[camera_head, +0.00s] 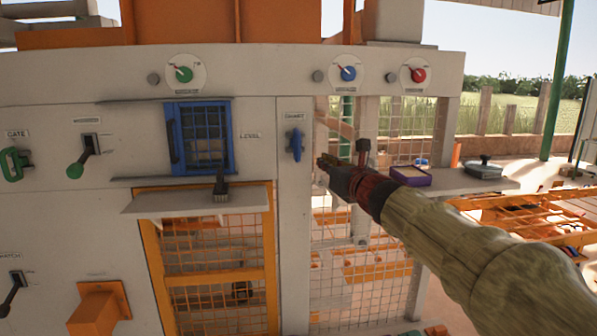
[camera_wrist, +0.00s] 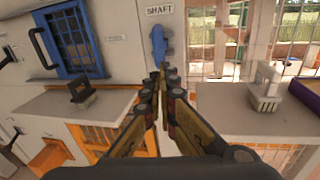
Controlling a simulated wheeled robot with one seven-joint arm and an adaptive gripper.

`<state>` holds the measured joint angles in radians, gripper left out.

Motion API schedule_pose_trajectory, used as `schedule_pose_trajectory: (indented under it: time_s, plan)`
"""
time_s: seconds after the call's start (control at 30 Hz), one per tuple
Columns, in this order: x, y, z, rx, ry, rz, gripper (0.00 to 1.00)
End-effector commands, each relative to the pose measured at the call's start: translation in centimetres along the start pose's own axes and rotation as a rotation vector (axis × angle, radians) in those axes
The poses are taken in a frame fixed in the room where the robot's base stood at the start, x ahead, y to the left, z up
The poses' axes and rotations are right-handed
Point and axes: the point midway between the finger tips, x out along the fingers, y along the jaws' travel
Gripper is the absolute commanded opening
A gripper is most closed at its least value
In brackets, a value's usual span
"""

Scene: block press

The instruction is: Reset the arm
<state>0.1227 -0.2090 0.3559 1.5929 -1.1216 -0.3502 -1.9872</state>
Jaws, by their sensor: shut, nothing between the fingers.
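My arm reaches in from the lower right in the head view. My gripper (camera_head: 322,163) is shut and empty, its tips a little right of and below the blue shaft handle (camera_head: 295,144). In the wrist view my gripper (camera_wrist: 162,72) points at the panel, with the blue shaft handle (camera_wrist: 159,45) just beyond its tips under the SHAFT label. I cannot tell whether the tips touch the handle; a small gap seems to show in the head view.
A right-hand shelf (camera_head: 450,182) bears a purple tray (camera_head: 411,177) and a grey device (camera_head: 485,168). Mesh panels stand below. Green, blue and red dials line the top beam (camera_head: 260,70).

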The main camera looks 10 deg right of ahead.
Motion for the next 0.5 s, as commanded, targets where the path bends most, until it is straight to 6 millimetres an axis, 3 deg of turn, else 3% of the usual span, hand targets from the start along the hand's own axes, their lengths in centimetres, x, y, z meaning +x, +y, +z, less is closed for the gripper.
schedule_pose_trajectory:
  time_s: [0.13,0.27,0.37,0.5]
  plan:
    - [-0.1,-2.5,-1.1,0.269,0.023,-0.097,0.00]
    - [-1.5,-6.5,-6.2,0.688,0.058,-0.286,0.00]
    - [-4.3,-8.8,-10.3,1.028,0.050,-0.457,0.00]
    - [-10.3,-10.1,-16.8,1.498,-0.012,-0.719,0.00]
